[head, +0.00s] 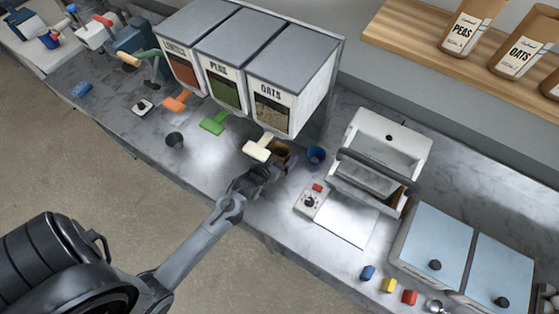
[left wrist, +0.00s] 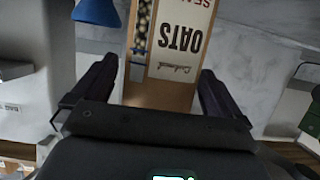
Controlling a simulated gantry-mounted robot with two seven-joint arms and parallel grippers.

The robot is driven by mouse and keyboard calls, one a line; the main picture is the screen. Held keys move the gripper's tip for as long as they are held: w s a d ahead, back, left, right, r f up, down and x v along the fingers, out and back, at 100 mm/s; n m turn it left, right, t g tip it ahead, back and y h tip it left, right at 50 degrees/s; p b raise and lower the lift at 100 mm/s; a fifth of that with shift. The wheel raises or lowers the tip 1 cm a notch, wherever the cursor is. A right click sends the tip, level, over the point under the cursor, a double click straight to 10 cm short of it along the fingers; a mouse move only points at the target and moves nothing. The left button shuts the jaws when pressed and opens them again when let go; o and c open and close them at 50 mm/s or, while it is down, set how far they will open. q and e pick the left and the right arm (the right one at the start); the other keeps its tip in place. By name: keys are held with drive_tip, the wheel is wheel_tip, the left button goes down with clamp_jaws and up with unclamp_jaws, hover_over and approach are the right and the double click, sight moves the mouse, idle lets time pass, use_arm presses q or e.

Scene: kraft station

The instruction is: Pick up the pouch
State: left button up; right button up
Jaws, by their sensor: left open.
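A brown kraft pouch (left wrist: 165,65) with a white label reading OATS and a clear window stands between the fingers of my left gripper (left wrist: 158,88) in the left wrist view. Gaps show on both sides of it, wider on the left. In the head view the pouch (head: 282,151) is a small brown patch below the OATS bin, partly hidden by my left gripper (head: 268,170) and a white scoop-like piece. My left gripper is open around the pouch, low near the counter. My right gripper is in neither view.
A white sealer-like machine (head: 378,165) stands further right. Several pouches stand on a wooden shelf (head: 420,35).

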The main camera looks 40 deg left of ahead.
use_arm(q)
drive_tip(key=shift+w+f, duration=0.1)
drive_tip(key=c, duration=1.4)
drive_tip(key=shift+c, duration=0.6)
